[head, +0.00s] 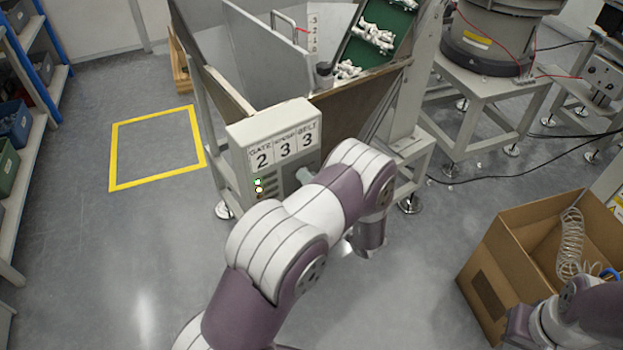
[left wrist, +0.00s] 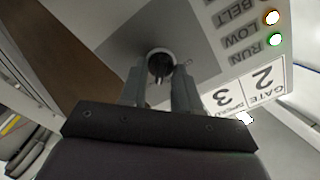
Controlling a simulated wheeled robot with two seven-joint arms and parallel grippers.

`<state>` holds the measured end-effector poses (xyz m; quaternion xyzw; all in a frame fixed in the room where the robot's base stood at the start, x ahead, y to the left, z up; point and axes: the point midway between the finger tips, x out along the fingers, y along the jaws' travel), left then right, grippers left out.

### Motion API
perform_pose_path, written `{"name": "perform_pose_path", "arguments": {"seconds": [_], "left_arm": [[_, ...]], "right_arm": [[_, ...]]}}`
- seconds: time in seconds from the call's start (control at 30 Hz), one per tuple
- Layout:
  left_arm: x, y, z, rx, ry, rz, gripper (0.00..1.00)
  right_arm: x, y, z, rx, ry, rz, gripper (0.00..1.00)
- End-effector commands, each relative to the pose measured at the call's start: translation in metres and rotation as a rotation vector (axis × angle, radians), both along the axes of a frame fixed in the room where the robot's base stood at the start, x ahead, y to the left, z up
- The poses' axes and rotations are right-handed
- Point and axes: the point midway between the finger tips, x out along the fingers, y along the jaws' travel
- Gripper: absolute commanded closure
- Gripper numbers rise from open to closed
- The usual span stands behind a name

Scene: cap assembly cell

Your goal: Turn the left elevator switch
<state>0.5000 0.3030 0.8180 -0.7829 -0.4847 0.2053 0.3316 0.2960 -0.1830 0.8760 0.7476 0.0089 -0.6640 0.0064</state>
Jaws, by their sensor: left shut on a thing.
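The elevator control box (head: 236,150) is a pale box with cards reading GATE 2, SPEED 3 and BELT 3, on the front of the hopper machine. Its panel shows upside down in the left wrist view (left wrist: 215,60), with labels BELT, LOW and RUN by lit lamps. My left gripper (left wrist: 160,82) is at this panel, its two grey fingers shut on a dark round switch knob (left wrist: 160,62). In the head view my left arm hides the knob and most of the gripper. Of my right arm only links show at the lower right; its gripper is not visible.
An open cardboard box (head: 490,290) with a coiled hose stands on the floor at the right. The hopper (head: 270,60) and a green belt (head: 385,30) with white parts rise behind the control box. The yellow-marked floor square (head: 155,150) is clear.

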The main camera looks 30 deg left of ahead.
Motion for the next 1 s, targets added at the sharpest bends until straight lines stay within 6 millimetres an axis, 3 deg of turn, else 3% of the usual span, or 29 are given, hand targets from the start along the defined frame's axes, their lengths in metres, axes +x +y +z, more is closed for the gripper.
{"name": "perform_pose_path", "arguments": {"seconds": [0.17,0.2,0.23,0.63,1.0], "left_arm": [[-0.001,0.000,-0.001,-0.002,0.003,0.000,0.99],[-0.001,0.000,-0.001,-0.001,0.003,-0.001,0.55],[-0.001,0.000,-0.001,0.000,0.002,0.000,0.46],[-0.003,-0.008,0.000,-0.001,0.000,-0.002,0.45],[-0.044,-0.090,-0.001,0.000,0.000,-0.006,0.45]], "right_arm": [[0.000,0.000,0.000,0.000,0.000,0.000,1.00],[0.000,0.000,0.000,0.000,0.000,0.000,1.00],[0.000,0.000,0.000,0.000,0.000,0.000,1.00],[0.000,0.000,0.000,0.000,0.000,0.000,1.00],[0.000,0.000,-0.002,0.000,0.000,0.000,1.00]]}}
